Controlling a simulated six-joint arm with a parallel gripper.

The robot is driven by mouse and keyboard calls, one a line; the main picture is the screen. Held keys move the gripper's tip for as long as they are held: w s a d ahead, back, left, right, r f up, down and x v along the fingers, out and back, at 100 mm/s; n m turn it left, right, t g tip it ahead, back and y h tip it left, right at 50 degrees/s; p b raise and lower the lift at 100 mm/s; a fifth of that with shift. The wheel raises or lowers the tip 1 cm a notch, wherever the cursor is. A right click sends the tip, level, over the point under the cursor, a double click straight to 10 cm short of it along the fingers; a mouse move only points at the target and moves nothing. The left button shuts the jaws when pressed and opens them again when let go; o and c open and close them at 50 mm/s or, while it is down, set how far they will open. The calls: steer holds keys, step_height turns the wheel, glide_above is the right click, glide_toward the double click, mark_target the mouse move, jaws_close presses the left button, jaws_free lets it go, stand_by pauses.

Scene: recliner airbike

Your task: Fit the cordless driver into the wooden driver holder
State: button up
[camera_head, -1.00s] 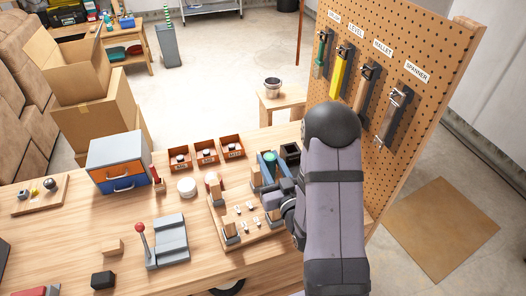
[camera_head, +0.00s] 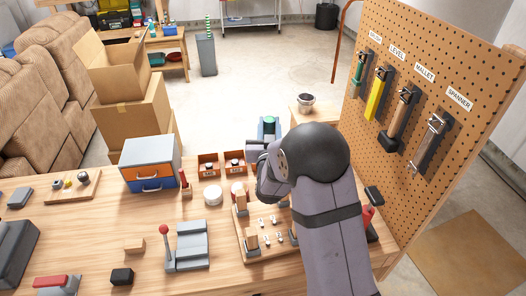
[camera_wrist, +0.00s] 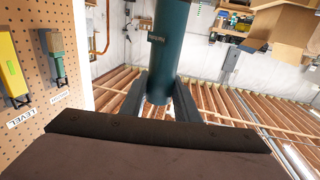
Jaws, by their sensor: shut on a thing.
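My gripper (camera_head: 268,132) is shut on the teal cordless driver (camera_head: 269,120) and holds it up past the table's far edge in the head view. In the wrist view, the driver (camera_wrist: 168,45) is a dark teal cylinder between the two grey fingers of my gripper (camera_wrist: 161,95). Its far end runs out of the top of that view. My arm hides much of the driver in the head view. I cannot make out the wooden driver holder for certain; my arm covers part of the table's right side.
A wooden board (camera_head: 244,224) with upright blocks and several small metal parts lies left of my arm. Orange bins (camera_head: 208,168), a drawer box (camera_head: 150,172) and a lever fixture (camera_head: 188,247) stand further left. A pegboard (camera_head: 440,80) with hung tools rises at the right.

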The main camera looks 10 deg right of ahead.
steer(key=w+d+f+m+g+h, duration=0.1)
steer(key=w+d+m+g+h, duration=0.2)
steer(key=d+m+h, duration=0.3)
steer(key=d+g+h, duration=0.1)
steer(key=d+h, duration=0.2)
steer(key=d, duration=0.2)
steer(key=shift+d+f+m+g, duration=0.2)
steer(key=shift+f+m+g, duration=0.2)
steer(key=shift+a, duration=0.1)
